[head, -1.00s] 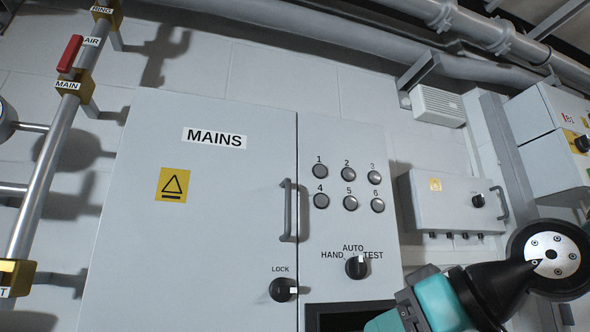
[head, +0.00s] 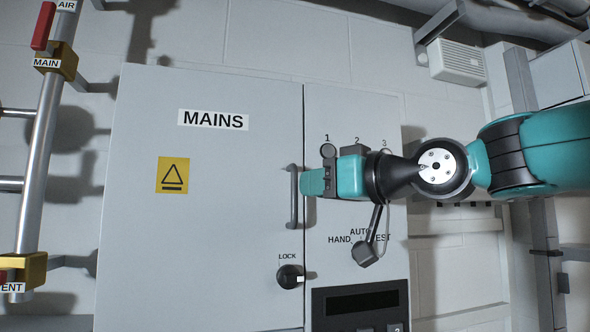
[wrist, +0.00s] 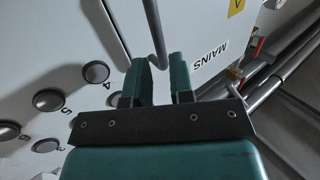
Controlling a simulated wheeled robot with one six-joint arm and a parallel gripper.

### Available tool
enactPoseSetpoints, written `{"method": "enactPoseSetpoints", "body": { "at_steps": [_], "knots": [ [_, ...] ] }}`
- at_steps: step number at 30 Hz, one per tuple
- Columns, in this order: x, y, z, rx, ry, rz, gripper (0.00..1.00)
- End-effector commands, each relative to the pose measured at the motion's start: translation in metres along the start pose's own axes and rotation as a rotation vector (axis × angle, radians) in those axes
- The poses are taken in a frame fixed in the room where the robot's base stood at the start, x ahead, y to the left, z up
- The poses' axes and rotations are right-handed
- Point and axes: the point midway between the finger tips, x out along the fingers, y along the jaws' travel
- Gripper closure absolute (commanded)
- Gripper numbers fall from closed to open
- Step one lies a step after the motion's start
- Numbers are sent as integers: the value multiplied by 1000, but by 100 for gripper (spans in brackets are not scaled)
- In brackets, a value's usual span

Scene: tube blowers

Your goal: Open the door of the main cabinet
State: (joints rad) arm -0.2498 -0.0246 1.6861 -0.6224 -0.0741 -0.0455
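The main cabinet (head: 200,270) is grey, with a MAINS label (head: 213,119) on its door. The door is shut, flush with the panel at its right. A grey upright bar handle (head: 293,195) is at the door's right edge. My gripper (head: 310,183) comes in from the right, its fingertips just beside the handle. In the wrist view my gripper (wrist: 161,75) has its two teal fingers apart, and the handle (wrist: 154,30) runs toward the gap between them. I cannot tell whether they touch it. The LOCK knob (head: 288,277) is below the handle, its white mark pointing right.
Round buttons (wrist: 48,100) and a selector knob (head: 364,255) are on the panel right of the door. My arm covers several of the buttons in the head view. Pipes with a red valve lever (head: 43,26) stand left of the cabinet.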

Motion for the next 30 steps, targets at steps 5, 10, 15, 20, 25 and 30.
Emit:
{"method": "enactPoseSetpoints", "body": {
  "at_steps": [5, 10, 15, 20, 25, 30],
  "knots": [
    [32, 0, -4, 2, -2, -2, 79],
    [47, 0, -2, 0, 0, 0, 79],
    [50, 0, 0, 0, 0, 1, 79],
    [50, 1, 0, 0, 0, 1, 79],
    [50, 1, 0, 0, 0, 2, 100],
    [50, 0, 0, 0, 0, 2, 100]
  ]
}}
